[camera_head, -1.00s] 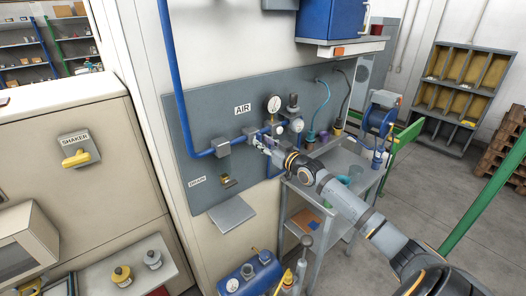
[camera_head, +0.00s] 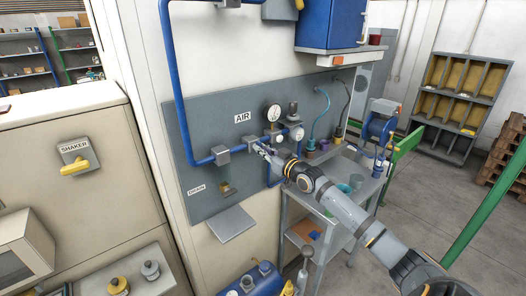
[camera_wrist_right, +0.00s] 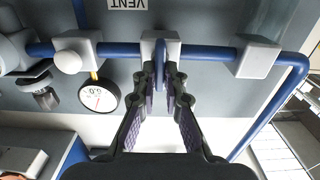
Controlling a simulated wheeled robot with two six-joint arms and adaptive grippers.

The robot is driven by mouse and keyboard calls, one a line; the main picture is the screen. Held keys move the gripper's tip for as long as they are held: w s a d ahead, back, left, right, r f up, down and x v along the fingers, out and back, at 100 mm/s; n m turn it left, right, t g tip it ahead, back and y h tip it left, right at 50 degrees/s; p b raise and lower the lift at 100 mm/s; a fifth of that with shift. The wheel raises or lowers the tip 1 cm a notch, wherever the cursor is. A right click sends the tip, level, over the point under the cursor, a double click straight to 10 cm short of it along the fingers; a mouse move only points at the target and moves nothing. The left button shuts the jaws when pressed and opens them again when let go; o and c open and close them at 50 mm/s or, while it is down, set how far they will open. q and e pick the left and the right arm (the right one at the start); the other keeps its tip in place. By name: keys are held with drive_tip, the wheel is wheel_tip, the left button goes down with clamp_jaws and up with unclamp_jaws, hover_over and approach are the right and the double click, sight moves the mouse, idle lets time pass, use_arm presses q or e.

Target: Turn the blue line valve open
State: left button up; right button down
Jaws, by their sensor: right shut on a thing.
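The blue line is a pipe (camera_head: 203,162) that runs down the grey wall panel and turns right under the AIR label (camera_head: 242,118). In the right wrist view the pipe (camera_wrist_right: 118,49) runs across the picture through a pale grey valve block (camera_wrist_right: 146,50). A thin blue valve handle (camera_wrist_right: 160,52) stands out from this block towards the camera. My right gripper (camera_wrist_right: 163,78) is shut on the handle, one finger on each side. In the head view my right gripper (camera_head: 262,150) is at the pipe and hides most of the valve. My left gripper is out of view.
A gauge (camera_head: 272,113) is close to the right gripper. A grey shelf plate (camera_head: 232,224) sticks out below the panel. A grey cart (camera_head: 318,224) stands under my right arm. A yellow SHAKER handle (camera_head: 76,166) is on the cabinet at left.

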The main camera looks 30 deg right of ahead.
drive_tip(key=n+b, duration=0.3)
drive_tip(key=n, duration=0.3)
drive_tip(key=n+b, duration=0.3)
drive_tip(key=n, duration=0.2)
drive_tip(key=n+b, duration=0.3)
drive_tip(key=n, duration=0.3)
drive_tip(key=shift+a+f+n+b, duration=0.3)
drive_tip(key=shift+f+b, duration=0.05)
drive_tip(key=shift+b, duration=0.05)
idle(0.5)
drive_tip(key=c, duration=1.4)
unclamp_jaws()
